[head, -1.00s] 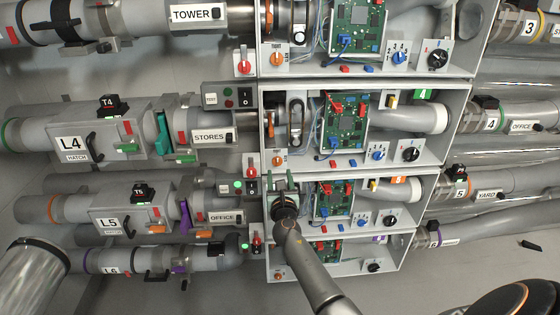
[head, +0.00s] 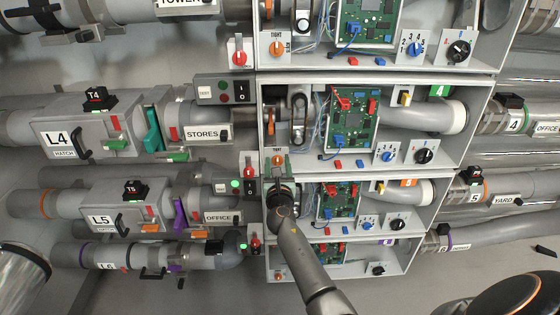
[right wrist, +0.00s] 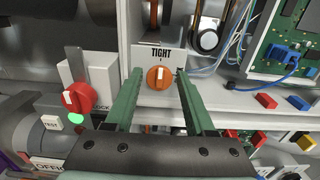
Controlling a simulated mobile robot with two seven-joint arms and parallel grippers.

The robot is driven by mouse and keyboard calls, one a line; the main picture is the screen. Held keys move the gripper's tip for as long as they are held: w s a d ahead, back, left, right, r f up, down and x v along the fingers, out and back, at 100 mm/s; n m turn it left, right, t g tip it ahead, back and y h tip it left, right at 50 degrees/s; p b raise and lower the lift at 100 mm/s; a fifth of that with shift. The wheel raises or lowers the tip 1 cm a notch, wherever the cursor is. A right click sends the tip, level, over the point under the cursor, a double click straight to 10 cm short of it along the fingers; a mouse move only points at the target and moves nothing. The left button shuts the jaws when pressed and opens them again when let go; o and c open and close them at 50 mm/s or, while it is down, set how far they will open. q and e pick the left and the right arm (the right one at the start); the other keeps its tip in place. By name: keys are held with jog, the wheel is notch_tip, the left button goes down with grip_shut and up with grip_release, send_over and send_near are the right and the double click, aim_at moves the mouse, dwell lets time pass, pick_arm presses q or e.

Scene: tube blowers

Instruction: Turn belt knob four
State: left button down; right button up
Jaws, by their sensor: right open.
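Belt knob four is the small orange knob (head: 278,160) at the lower left of the box with the green 4 tag. In the right wrist view the orange knob (right wrist: 159,77) has a white, near-upright mark and sits under a TIGHT label (right wrist: 160,52). My right gripper (head: 278,168) is open at this knob in the head view. In the right wrist view its green fingers (right wrist: 159,85) stand either side of the knob, with a gap showing on each side. I cannot tell how far their tips are from the panel. My left gripper is out of view.
A red knob (right wrist: 76,99) and a lit green button sit left of the fingers. Blue wires (right wrist: 222,62), a green circuit board (head: 350,120) and red and blue blocks are to the right. Box five (head: 440,185) lies just below.

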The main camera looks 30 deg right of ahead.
jog(key=shift+w+d, duration=0.1)
jog(key=shift+w, duration=0.1)
grip_shut()
dwell(0.5)
